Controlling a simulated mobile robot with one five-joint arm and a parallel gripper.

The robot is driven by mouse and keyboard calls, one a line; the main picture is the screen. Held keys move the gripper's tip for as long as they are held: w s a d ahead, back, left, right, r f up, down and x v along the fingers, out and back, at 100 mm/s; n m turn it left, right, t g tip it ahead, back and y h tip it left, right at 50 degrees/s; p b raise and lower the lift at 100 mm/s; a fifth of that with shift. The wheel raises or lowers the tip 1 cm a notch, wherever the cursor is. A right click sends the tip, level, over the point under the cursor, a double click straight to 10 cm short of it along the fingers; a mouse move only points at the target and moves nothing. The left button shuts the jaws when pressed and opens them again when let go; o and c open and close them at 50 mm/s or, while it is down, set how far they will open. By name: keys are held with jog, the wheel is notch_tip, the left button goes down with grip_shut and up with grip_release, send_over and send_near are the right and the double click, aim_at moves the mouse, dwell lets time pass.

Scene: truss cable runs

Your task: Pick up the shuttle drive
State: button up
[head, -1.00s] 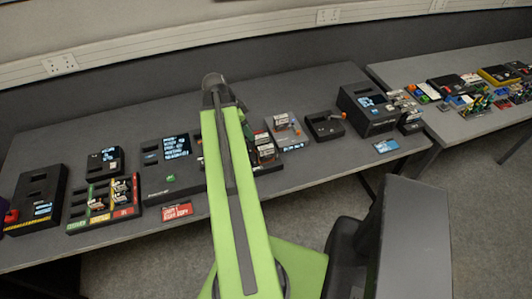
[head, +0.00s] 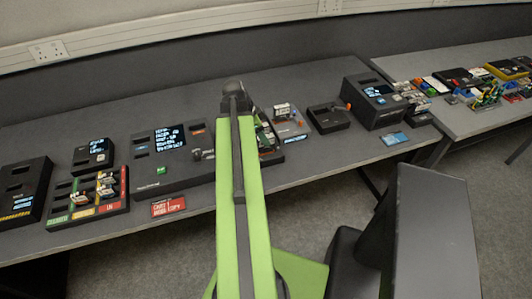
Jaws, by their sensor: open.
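I cannot tell for sure which item is the shuttle drive. A small pale drive-like block (head: 283,110) stands on a grey unit just right of my arm on the table (head: 322,158). Other small blocks sit in the slotted rack (head: 112,208) at left. My green arm reaches up the middle of the head view, over the table. Its dark end joint shows, but my gripper's jaws are hidden behind the arm. The arm also hides part of the black console (head: 184,178) and the circuit-board unit beside it.
A black tray (head: 329,118) and a larger black box (head: 373,101) stand to the right. A red label card (head: 168,206) and a blue card (head: 395,138) lie near the front edge. A second table (head: 466,123) with many small parts is at far right. The back strip is clear.

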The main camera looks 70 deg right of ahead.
jog(key=b+x, duration=0.4)
jog(key=x, duration=0.1)
jog(key=shift+s+b, duration=0.2)
jog(key=shift+b, duration=0.2)
jog(key=shift+d+r, duration=0.1)
grip_shut()
